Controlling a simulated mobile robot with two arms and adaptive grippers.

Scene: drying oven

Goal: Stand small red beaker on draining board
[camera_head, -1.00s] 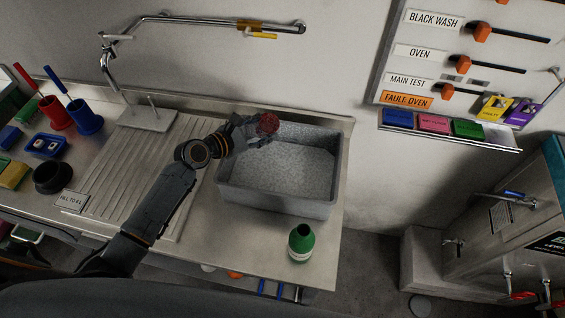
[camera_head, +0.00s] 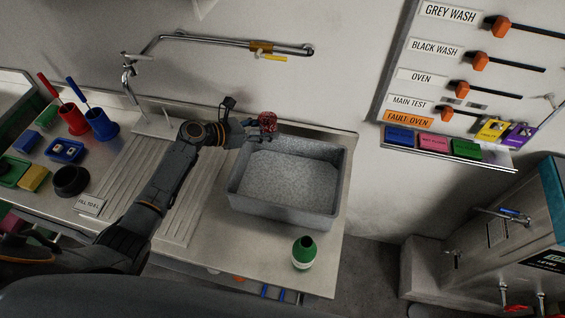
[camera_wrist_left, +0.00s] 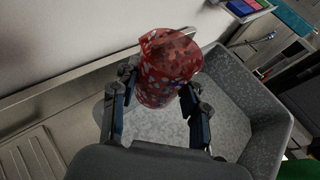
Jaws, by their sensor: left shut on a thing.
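The small red beaker (camera_head: 268,121) is a red speckled vessel held by my left gripper (camera_head: 257,128) above the back left edge of the grey basin. In the left wrist view the beaker (camera_wrist_left: 168,68) sits between the two fingers of the gripper (camera_wrist_left: 155,100), which is shut on it; it looks slightly tilted there. The ribbed draining board (camera_head: 188,212) lies left of the basin, partly hidden under my left arm. My right gripper does not show.
A tap (camera_head: 133,80) stands behind. Red pot (camera_head: 73,118), blue pot (camera_head: 101,124) and black bowl (camera_head: 70,181) stand left of the board.

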